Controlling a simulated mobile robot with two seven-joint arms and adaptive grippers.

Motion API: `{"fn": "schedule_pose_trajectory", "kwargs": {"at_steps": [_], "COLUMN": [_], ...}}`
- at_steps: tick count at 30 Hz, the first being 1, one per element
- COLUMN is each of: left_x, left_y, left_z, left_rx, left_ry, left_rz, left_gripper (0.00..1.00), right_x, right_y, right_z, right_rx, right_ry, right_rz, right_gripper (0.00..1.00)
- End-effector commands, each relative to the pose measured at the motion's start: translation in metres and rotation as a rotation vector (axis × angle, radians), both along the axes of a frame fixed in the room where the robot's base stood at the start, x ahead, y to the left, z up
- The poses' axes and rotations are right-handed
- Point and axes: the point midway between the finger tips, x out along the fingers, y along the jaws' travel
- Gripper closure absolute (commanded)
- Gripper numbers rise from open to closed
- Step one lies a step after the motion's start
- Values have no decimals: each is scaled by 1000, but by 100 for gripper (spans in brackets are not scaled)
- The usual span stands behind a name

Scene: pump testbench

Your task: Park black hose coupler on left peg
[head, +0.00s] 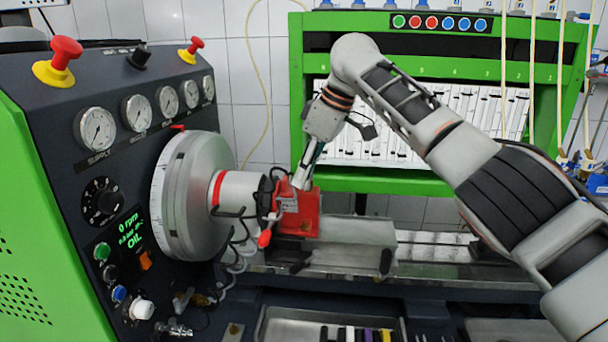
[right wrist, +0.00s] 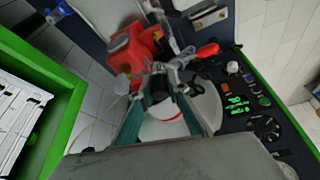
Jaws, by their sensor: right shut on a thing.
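My right gripper (head: 302,181) is at the red pump body (head: 300,212), in front of the large grey disc. In the right wrist view its two teal fingers (right wrist: 165,84) close on a small dark and metal fitting, which appears to be the black hose coupler (right wrist: 162,69). The fingers and nearby pump fittings partly hide it. The red pump (right wrist: 131,47) is just beyond the fingertips. I cannot make out the left peg for certain in either view. My left gripper is not in view.
The dark control panel (head: 70,160) with gauges and the large grey disc (head: 190,190) stand at left. A green test frame (head: 296,80) rises behind. A metal bed (head: 425,262) runs right of the pump. A tray (head: 270,328) with coloured items lies at the bottom.

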Motion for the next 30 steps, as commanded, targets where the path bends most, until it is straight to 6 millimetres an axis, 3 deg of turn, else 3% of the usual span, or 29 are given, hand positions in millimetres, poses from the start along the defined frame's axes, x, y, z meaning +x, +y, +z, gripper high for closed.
{"fn": "schedule_pose_trajectory", "kwargs": {"at_steps": [5, 18, 22, 30], "left_x": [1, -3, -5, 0], "left_y": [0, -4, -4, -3], "left_z": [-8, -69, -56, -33], "left_rx": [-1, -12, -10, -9], "left_ry": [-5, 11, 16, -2], "left_rz": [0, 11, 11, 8], "left_gripper": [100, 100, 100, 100], "right_x": [-4, -27, -35, -55], "right_y": [2, 2, 2, 3], "right_z": [6, -1, 12, 9], "right_rx": [2, 1, 3, 0], "right_ry": [-4, 1, -4, -2], "right_rz": [3, 2, 2, 4], "right_gripper": [100, 100, 100, 100]}}
